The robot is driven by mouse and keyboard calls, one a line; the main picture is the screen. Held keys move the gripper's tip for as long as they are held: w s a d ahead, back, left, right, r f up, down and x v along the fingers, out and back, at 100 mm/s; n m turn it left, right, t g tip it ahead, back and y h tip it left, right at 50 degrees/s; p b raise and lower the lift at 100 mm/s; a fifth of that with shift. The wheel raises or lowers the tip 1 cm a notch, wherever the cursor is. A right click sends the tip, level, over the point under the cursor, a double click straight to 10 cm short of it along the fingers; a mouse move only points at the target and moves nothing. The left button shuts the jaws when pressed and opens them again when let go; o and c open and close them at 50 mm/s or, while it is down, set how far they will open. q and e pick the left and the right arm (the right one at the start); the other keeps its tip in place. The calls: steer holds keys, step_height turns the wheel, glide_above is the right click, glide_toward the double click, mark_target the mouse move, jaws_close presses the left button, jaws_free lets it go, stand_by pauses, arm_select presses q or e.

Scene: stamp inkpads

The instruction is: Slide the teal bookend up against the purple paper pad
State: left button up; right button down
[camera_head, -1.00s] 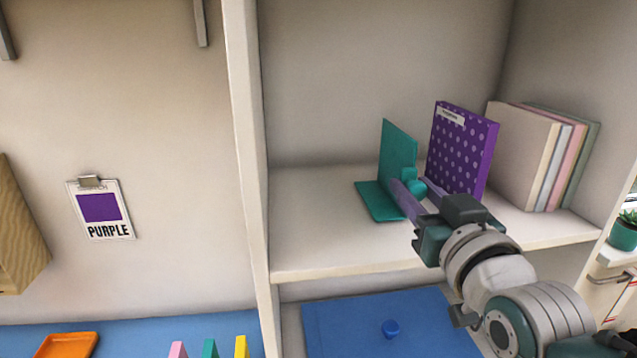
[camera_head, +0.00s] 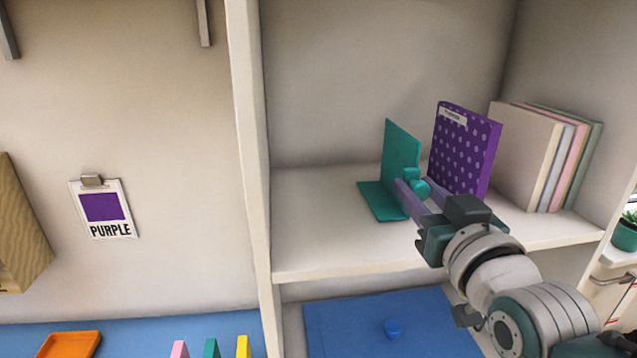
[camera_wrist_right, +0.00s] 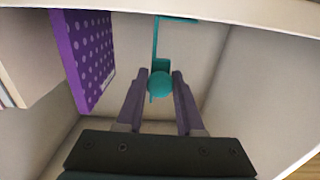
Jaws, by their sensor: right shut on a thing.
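The teal bookend (camera_head: 402,149) stands upright on the shelf, its flat base (camera_head: 381,204) reaching out to the left. The purple paper pad (camera_head: 464,150), with pale dots and a white label, stands upright to its right. The right wrist view shows a gap between the pad (camera_wrist_right: 84,50) and the bookend (camera_wrist_right: 158,38). My right gripper (camera_head: 418,186) is shut on the bookend's round teal knob; the knob (camera_wrist_right: 160,84) also shows between the purple fingers in the right wrist view. My left gripper is not in view.
The shelf (camera_head: 310,235) is bare left of the bookend. A blue mat (camera_head: 350,325) with a small blue object lies below. A clipboard marked PURPLE (camera_head: 103,208) hangs on the left wall.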

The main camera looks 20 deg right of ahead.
steer(key=d, duration=0.2)
steer(key=s+d, duration=0.1)
steer(key=d, duration=0.1)
steer(key=shift+d, duration=0.25)
steer(key=c, duration=0.5)
jaws_free()
steer(key=shift+c, duration=0.2)
steer(key=shift+s, duration=0.15)
steer(key=b+v, duration=0.1)
steer(key=v, duration=0.8)
steer(key=shift+s+a, duration=0.2)
steer(key=shift+s, duration=0.15)
